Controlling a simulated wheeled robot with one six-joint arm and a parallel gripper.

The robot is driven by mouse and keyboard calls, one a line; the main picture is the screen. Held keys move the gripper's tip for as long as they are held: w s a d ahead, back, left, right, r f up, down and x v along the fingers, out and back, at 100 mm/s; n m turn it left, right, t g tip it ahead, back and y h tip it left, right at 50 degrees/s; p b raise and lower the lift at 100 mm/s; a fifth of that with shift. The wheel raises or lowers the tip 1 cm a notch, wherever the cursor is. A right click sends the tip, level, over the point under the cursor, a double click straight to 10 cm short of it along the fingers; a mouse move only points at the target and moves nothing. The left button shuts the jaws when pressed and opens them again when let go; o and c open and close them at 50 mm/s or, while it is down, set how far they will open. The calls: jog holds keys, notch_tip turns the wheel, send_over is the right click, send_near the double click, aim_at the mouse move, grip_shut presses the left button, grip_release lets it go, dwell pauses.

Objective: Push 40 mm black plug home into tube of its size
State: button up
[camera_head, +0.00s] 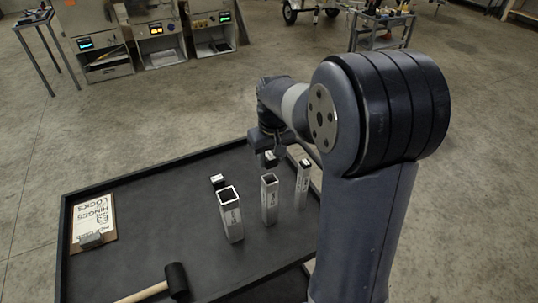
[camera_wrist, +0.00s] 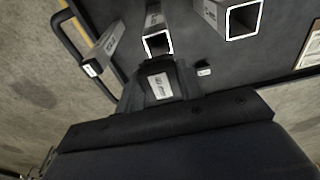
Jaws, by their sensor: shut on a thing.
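My gripper (camera_head: 270,157) is shut on a black plug (camera_wrist: 160,86), which has a white label too small to read. The plug also shows in the head view (camera_head: 271,159), held above the tray table behind the middle tube. Three square aluminium tubes stand upright: a wide one (camera_head: 231,217), a middle one (camera_head: 269,201) and a narrow one (camera_head: 303,187). In the wrist view the middle tube's open mouth (camera_wrist: 158,43) is just beyond the held plug, apart from it. The wide tube (camera_wrist: 241,20) is also open. The narrow tube's top (camera_wrist: 90,70) looks closed by a plug.
Another black plug with a white label (camera_head: 218,181) lies on the dark table (camera_head: 150,210) behind the wide tube. A clipboard (camera_head: 95,218) is at the left and a black-headed mallet (camera_head: 177,280) at the front. The table's middle left is clear.

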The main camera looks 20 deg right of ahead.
aim_at(271, 174)
jog(key=shift+f, duration=0.15)
notch_tip(271, 174, down, 7)
jog(key=b, duration=0.5)
jog(key=shift+s+r, duration=0.15)
jog(key=shift+r, duration=0.05)
dwell(0.4)
jog(key=o, duration=1)
jog(key=shift+s+d+f, duration=0.1)
jog(key=shift+f, duration=0.05)
jog(key=shift+o, duration=0.2)
jog(key=shift+w, duration=0.2)
